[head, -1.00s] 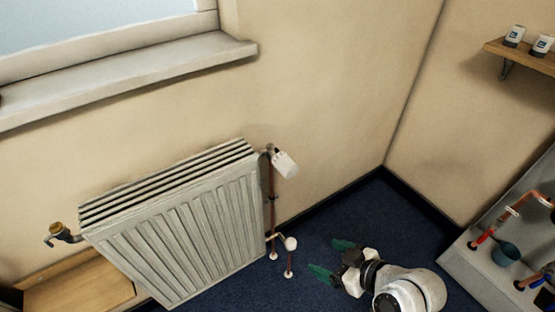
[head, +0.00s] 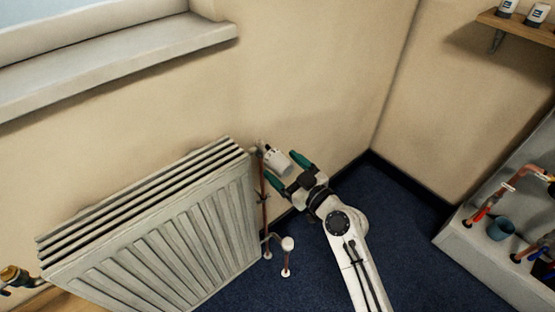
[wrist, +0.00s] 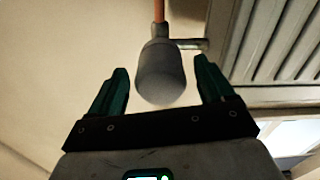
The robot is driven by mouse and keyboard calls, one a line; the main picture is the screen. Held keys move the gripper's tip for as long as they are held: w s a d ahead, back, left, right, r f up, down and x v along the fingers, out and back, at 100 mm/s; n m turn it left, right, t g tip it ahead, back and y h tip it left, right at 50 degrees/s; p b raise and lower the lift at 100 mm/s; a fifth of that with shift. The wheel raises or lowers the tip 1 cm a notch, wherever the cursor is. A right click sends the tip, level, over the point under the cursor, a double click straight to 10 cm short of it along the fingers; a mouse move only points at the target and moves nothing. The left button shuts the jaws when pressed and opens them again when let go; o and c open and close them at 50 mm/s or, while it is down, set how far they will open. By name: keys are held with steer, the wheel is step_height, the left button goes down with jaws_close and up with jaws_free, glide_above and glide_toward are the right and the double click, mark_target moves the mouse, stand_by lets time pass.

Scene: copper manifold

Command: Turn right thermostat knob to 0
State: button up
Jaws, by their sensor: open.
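The right thermostat knob (head: 277,161) is a white rounded cylinder at the upper right corner of the white radiator (head: 170,235). My gripper (head: 289,172) is beside it in the head view, its green fingers apart and pointing towards the knob. In the wrist view the knob (wrist: 161,73) looks grey and sits between the tips of my open gripper (wrist: 162,85), with a gap on either side. No scale or number can be read on the knob.
A copper pipe (head: 262,180) runs down beside the radiator's right end. A windowsill (head: 120,60) juts out above.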

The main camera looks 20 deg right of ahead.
steer(key=shift+x, duration=1.4)
steer(key=c, duration=1)
